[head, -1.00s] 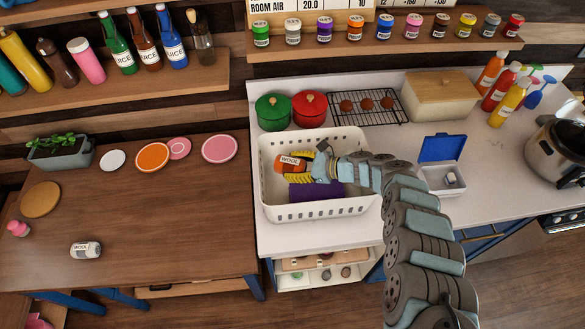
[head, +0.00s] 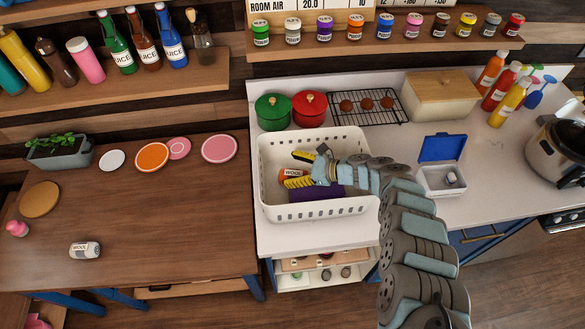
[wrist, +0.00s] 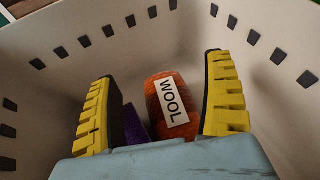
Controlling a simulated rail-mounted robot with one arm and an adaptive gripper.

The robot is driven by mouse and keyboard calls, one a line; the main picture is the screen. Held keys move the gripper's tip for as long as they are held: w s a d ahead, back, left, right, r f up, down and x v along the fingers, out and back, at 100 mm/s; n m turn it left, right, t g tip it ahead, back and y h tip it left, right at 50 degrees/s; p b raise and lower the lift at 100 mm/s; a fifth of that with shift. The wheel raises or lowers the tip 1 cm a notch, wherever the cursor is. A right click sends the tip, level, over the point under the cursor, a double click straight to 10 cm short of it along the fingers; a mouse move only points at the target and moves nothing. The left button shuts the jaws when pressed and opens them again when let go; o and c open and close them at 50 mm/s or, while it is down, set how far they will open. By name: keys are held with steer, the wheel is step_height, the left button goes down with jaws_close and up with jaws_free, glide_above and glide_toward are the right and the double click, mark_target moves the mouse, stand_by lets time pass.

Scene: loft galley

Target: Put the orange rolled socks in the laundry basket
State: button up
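The orange rolled socks (head: 292,173), with a white WOOL label, are inside the white laundry basket (head: 318,209) on the counter. In the wrist view the socks (wrist: 165,104) lie between the two yellow fingers of my gripper (wrist: 162,100), closer to the right finger, with a clear gap to the left one. My gripper (head: 301,170) is open and reaches down inside the basket (wrist: 45,90). The undersides of the socks are hidden.
A purple item (head: 318,192) lies in the basket. Green (head: 273,112) and red (head: 309,109) pots and a wire rack (head: 362,106) stand behind it. A white box with a blue lid (head: 442,148) is to the right. White WOOL socks (head: 85,250) lie on the wooden table.

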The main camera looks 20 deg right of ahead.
steer(key=shift+r, duration=0.55)
steer(key=v, duration=1)
steer(key=shift+d, duration=0.25)
steer(key=shift+v, duration=0.75)
steer(key=shift+s, duration=0.1)
steer(key=shift+r, duration=0.1)
